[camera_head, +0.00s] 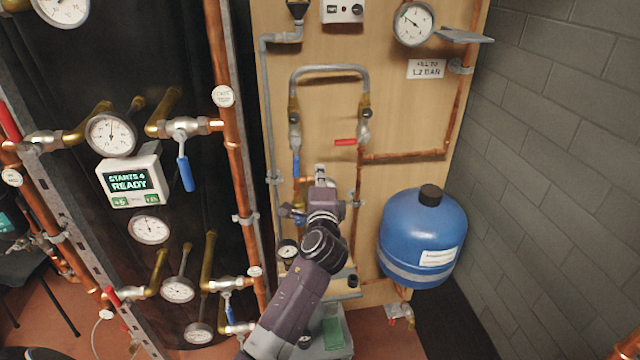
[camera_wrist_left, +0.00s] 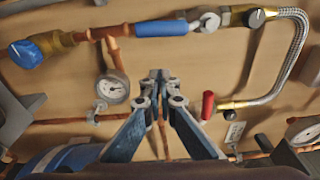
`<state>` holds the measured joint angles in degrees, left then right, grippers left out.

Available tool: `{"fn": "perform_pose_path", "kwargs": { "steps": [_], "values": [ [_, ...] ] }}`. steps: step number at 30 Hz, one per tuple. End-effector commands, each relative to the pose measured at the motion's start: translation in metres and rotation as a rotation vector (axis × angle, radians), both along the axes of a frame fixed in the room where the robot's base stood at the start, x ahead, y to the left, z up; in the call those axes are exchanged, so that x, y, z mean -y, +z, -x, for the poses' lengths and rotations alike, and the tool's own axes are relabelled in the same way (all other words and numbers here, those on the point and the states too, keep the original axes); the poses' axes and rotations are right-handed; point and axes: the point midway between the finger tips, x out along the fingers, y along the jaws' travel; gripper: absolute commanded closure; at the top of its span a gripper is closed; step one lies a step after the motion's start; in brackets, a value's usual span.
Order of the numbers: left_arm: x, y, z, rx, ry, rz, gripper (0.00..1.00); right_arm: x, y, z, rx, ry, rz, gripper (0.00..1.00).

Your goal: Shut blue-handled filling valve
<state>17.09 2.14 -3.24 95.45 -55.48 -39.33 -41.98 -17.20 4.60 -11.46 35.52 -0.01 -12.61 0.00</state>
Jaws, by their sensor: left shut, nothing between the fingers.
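The blue-handled valve sits on the left leg of the filling loop on the wooden board. Its blue lever (camera_head: 296,164) hangs straight down along the pipe in the head view. In the left wrist view the blue lever (camera_wrist_left: 160,28) also lies parallel to its pipe. My left gripper (camera_head: 320,174) is in front of the board, just right of the lever's lower end. In the left wrist view its fingertips (camera_wrist_left: 160,76) are together and empty, apart from the lever. My right gripper is not in view.
A red lever (camera_head: 345,142) lies crosswise on the loop's right leg, near my gripper. The braided hose (camera_head: 330,69) arches above. A gauge (camera_wrist_left: 112,88) and a blue knob (camera_wrist_left: 26,54) are close by. A blue vessel (camera_head: 422,237) hangs to the right.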

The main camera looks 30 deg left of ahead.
Motion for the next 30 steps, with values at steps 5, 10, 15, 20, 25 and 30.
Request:
{"fn": "perform_pose_path", "kwargs": {
  "steps": [5,10,15,20,25,30],
  "values": [
    [-0.019,0.003,0.0,-0.002,0.001,0.0,1.0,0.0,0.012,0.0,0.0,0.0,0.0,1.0],
    [-0.029,0.003,0.013,-0.001,-0.002,0.001,1.0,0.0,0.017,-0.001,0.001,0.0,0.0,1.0],
    [-0.033,0.003,0.017,0.0,-0.002,0.001,1.0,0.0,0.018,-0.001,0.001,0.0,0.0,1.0],
    [-0.033,0.002,0.017,0.0,-0.002,0.001,1.0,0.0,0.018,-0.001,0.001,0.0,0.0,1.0],
    [-0.034,0.003,0.017,-0.001,-0.002,0.0,1.0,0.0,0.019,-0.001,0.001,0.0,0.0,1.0],
    [-0.041,0.004,0.018,-0.019,-0.001,-0.025,1.0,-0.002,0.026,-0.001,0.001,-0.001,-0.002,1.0]
  ]
}}
